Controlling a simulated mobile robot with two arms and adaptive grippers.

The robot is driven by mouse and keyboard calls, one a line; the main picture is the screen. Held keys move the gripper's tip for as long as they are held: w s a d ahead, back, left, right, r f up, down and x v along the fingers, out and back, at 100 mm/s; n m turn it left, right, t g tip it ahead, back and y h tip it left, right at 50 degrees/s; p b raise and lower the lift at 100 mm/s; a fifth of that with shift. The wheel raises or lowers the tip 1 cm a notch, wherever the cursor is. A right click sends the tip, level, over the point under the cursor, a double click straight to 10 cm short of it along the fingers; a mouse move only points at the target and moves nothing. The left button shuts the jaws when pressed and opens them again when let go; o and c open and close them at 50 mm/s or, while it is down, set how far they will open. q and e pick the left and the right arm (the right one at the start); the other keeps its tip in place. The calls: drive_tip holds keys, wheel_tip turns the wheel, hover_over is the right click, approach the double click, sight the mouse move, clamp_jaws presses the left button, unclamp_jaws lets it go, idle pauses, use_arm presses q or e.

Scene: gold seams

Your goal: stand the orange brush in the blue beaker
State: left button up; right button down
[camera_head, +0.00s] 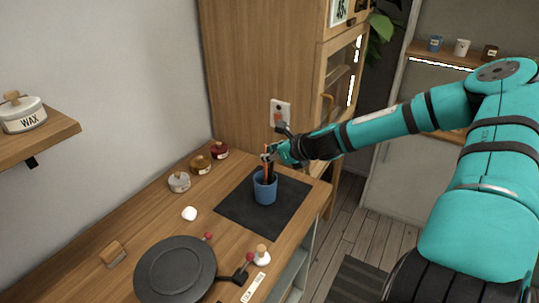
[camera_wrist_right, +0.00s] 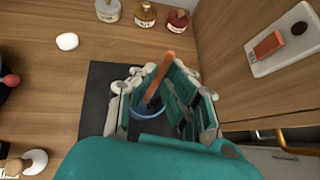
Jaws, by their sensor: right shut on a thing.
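The orange brush (camera_head: 265,162) is upright, slightly tilted, with its dark lower end at the mouth of the blue beaker (camera_head: 265,191). My right gripper (camera_head: 271,155) is shut on the brush, just above the beaker. In the right wrist view the brush (camera_wrist_right: 158,75) runs between the fingers, and its dark end lies within the beaker's blue rim (camera_wrist_right: 147,116). How deep that end reaches, and whether it touches the bottom, is hidden. The beaker stands upright on a black mat (camera_head: 237,207). My left gripper is not in view.
White, amber and red jars (camera_head: 179,182) stand along the wall left of the mat. A white lump (camera_head: 189,213), a black round pan (camera_head: 175,270) and small red-knobbed and wooden-knobbed items lie nearer. A tall wooden cabinet (camera_head: 255,70) rises behind. Bare mat surrounds the beaker.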

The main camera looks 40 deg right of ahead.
drive_tip(key=shift+f, duration=0.25)
drive_tip(key=c, duration=1.3)
unclamp_jaws()
drive_tip(key=shift+c, duration=0.2)
drive_tip(key=v, duration=1.2)
drive_tip(key=shift+s, duration=0.1)
